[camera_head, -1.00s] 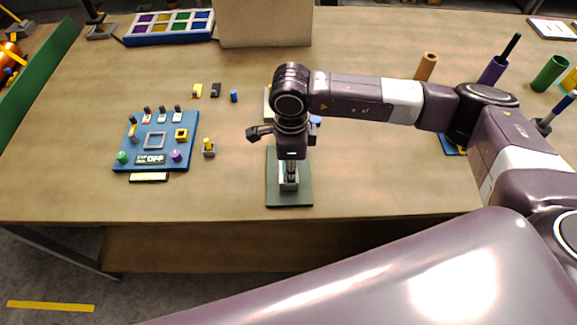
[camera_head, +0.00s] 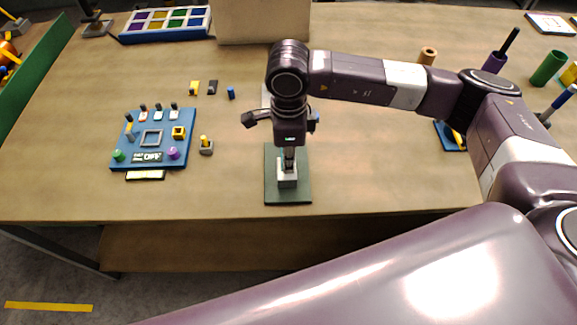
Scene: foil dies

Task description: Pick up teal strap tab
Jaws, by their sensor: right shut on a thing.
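My right gripper (camera_head: 289,158) points straight down over a dark green plate (camera_head: 288,197) near the table's front edge. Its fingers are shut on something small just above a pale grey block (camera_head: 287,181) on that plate. The held thing is mostly hidden by the fingers; I take it to be the teal strap tab, but its colour and shape do not show. I cannot tell whether it still touches the block. My left gripper is not in view.
A blue board (camera_head: 122,154) with knobs and switches stands to the left, with a small grey stand with a yellow peg (camera_head: 206,145) beside it. Behind are a sectioned tray (camera_head: 165,37) and a beige box (camera_head: 262,22). Holders stand at the right. The front middle right is clear.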

